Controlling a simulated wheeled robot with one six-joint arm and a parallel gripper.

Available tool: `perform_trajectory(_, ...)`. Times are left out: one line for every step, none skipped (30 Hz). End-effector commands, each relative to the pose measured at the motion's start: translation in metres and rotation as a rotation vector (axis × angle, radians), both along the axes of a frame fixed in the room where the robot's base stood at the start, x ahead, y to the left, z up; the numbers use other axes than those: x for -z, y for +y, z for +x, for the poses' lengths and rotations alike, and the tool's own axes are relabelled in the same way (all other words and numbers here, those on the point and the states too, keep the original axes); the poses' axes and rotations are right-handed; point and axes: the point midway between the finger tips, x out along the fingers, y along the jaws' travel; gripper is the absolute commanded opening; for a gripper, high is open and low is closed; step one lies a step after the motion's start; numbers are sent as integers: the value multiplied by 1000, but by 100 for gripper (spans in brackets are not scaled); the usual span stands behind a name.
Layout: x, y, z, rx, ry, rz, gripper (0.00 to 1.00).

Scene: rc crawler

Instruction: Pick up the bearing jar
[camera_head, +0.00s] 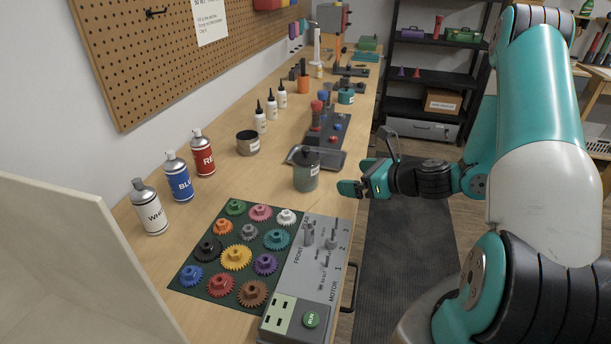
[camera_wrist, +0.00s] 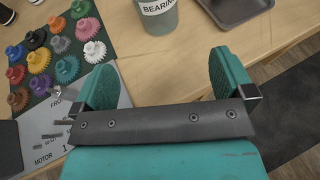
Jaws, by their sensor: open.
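The bearing jar (camera_head: 306,172) is a greenish, see-through jar with a dark lid and a white label. It stands upright on the wooden workbench, near its front edge. In the wrist view its lower part (camera_wrist: 158,20) shows at the top, with the label reading "BEARING"; its lid is out of frame. My gripper (camera_head: 350,188) is right of the jar in the head view, beside the bench edge. In the wrist view its two teal fingers (camera_wrist: 166,72) are spread apart with nothing between them. The jar is beyond the fingertips and apart from them.
A dark tray (camera_head: 330,160) lies just behind the jar. A gear board (camera_head: 213,279) with colored gears and a grey motor panel (camera_head: 318,258) are in front. Spray cans (camera_head: 178,177) and a dark tin (camera_head: 248,143) stand to the left. Bare wood surrounds the jar's left side.

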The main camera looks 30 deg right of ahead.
Motion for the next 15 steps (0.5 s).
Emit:
perform_trajectory(2,7,10,-9,0,-1,100)
perform_trajectory(5,9,16,-11,0,-2,100)
perform_trajectory(8,13,24,-11,1,-1,100)
perform_trajectory(11,16,30,-11,0,-3,100)
perform_trajectory(13,18,36,-11,0,-3,100)
perform_trajectory(17,21,44,-12,-1,-5,100)
perform_trajectory(19,24,49,-12,0,-4,100)
perform_trajectory(22,26,55,-11,0,-6,100)
perform_trajectory(25,29,62,-12,-1,-5,100)
perform_trajectory(27,31,66,-12,-1,-5,100)
perform_trajectory(29,32,71,-10,-1,-4,100)
perform_trajectory(32,34,75,-11,-1,-5,100)
perform_trajectory(33,35,78,-10,0,-5,100)
perform_trajectory(35,36,80,-10,0,-5,100)
perform_trajectory(36,37,83,-8,0,-6,100)
